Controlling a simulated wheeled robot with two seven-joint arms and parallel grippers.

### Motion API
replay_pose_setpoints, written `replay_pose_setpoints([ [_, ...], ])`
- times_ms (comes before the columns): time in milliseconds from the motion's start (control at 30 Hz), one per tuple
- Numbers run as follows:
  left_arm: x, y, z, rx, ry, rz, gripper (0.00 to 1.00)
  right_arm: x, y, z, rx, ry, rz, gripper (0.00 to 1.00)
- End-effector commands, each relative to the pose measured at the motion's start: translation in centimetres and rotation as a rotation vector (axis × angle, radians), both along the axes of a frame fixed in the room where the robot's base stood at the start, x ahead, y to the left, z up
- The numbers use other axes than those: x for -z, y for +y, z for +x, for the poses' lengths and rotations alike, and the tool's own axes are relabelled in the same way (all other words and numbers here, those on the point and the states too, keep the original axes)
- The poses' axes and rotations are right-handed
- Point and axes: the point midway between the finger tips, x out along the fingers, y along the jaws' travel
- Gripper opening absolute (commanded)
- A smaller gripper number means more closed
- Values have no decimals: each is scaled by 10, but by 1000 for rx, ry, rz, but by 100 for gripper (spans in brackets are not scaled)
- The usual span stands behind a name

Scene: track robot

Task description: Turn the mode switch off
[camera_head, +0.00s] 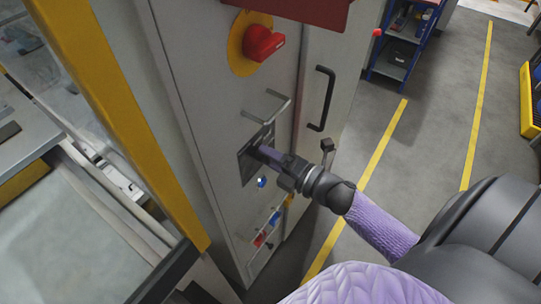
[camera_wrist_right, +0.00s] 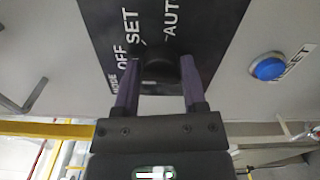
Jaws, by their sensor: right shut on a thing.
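The mode switch is a dark round knob (camera_wrist_right: 159,68) on a black plate (camera_wrist_right: 105,15) with the white labels OFF, SET and AUTO in the right wrist view. The plate also shows on the grey cabinet front in the head view (camera_head: 246,166), where my gripper hides the knob. My right gripper (camera_wrist_right: 160,80) has its two purple fingers on either side of the knob and is shut on it. It reaches the plate from the right in the head view (camera_head: 264,153). I cannot tell which label the knob points to. My left gripper is not in view.
A blue button (camera_wrist_right: 268,67) sits beside the plate. A red rotary handle (camera_head: 263,43) on a yellow disc and a metal bar handle (camera_head: 266,106) are above it. A black door handle (camera_head: 322,98) is to the right. Yellow machine framing (camera_head: 120,115) stands at the left.

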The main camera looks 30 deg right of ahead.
Motion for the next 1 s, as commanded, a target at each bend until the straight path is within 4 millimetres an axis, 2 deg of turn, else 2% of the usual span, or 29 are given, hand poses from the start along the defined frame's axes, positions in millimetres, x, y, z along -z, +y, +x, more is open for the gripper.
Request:
replay_pose_setpoints([
  [33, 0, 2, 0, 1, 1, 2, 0, 2, 0, -1, -1, 4, -1, 0],
  [67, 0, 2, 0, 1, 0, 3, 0, 2, 0, -1, -1, 4, -1, 60],
  [167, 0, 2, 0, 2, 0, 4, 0, 1, 0, -1, 0, 3, 0, 82],
  [433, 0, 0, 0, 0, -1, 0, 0, 1, 0, -1, 0, 1, 1, 84],
  [533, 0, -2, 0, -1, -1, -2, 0, 1, -3, -7, 0, 3, 1, 84],
  [833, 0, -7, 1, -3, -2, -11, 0, 2, -28, -68, 1, 7, 1, 84],
  [1000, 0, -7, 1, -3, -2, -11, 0, 1, -37, -90, 1, 4, 0, 84],
])
